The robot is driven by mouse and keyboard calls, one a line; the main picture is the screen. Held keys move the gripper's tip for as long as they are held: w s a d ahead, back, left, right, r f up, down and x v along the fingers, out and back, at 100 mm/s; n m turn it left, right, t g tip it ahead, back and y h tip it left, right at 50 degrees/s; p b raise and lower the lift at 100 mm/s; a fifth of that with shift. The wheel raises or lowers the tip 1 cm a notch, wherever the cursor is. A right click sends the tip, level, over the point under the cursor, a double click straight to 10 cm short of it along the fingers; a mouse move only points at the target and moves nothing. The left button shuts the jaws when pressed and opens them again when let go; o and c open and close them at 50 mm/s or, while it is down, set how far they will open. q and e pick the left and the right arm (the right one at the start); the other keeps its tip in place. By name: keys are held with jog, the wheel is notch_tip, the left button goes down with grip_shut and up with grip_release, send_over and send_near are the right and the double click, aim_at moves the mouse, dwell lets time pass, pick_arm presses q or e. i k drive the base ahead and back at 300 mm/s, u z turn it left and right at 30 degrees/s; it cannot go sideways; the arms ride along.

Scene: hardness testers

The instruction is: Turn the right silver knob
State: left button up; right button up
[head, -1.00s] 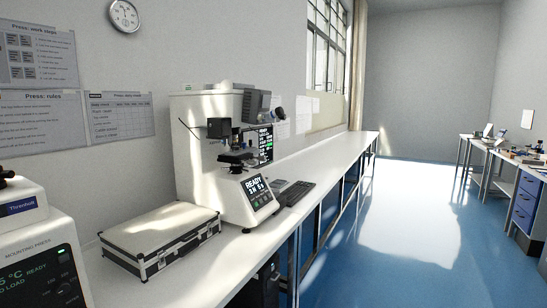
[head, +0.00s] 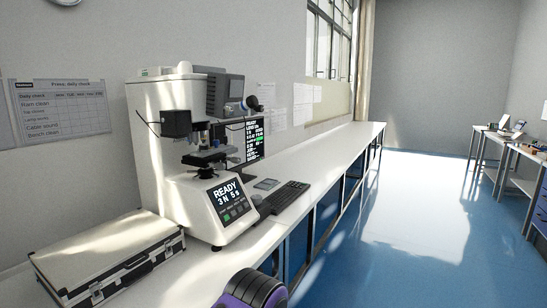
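The white hardness tester (head: 155,150) stands on the bench left of centre in the head view. Its black stage (head: 205,158) sits under the objectives, above the front panel. Small knobs at the stage are too small and dark for me to tell a right silver knob for certain. The tester's screen (head: 227,193) reads READY, with 3 N and 5 s below. Neither of my grippers shows in the head view.
A silver-edged case (head: 110,255) lies on the bench in front of the tester, to the left. A keyboard (head: 285,197) and a monitor (head: 243,140) are at the tester's right. The long white bench (head: 335,150) is clear farther back. Open blue floor (head: 420,230) lies to the right.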

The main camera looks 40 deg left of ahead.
aim_at(234, 160)
jog(key=u, duration=0.05)
jog(key=i, duration=0.85)
jog(key=u, duration=0.35)
